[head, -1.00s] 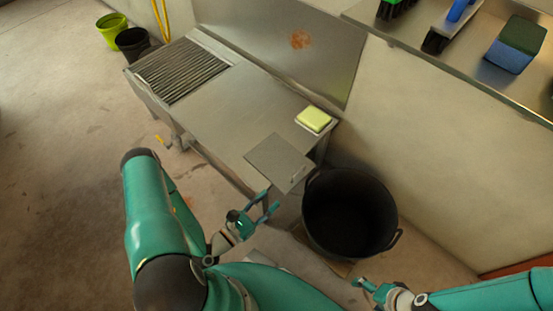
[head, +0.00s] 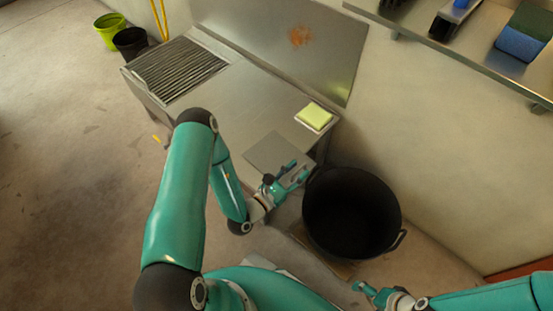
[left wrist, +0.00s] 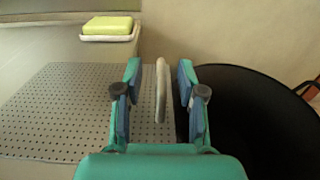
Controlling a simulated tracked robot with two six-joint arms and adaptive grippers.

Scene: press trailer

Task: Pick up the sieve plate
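The sieve plate (head: 272,152) is a flat grey perforated square at the near right corner of the steel table. In the left wrist view the plate (left wrist: 60,110) shows its holes and a pale upright handle (left wrist: 161,90) near its right edge. My left gripper (head: 299,175) is over the plate's near right edge. In the left wrist view its two fingers (left wrist: 155,92) are open, one on each side of the handle, with gaps visible. My right gripper (head: 366,290) is low at the bottom, away from the plate; its finger opening is too small to tell.
A black tub (head: 350,215) stands right beside the table end. A yellow sponge (head: 314,116) lies in a white dish behind the plate. The steel table (head: 235,115) is bare between the plate and the ribbed grate (head: 180,70). A shelf with brushes (head: 450,18) hangs upper right.

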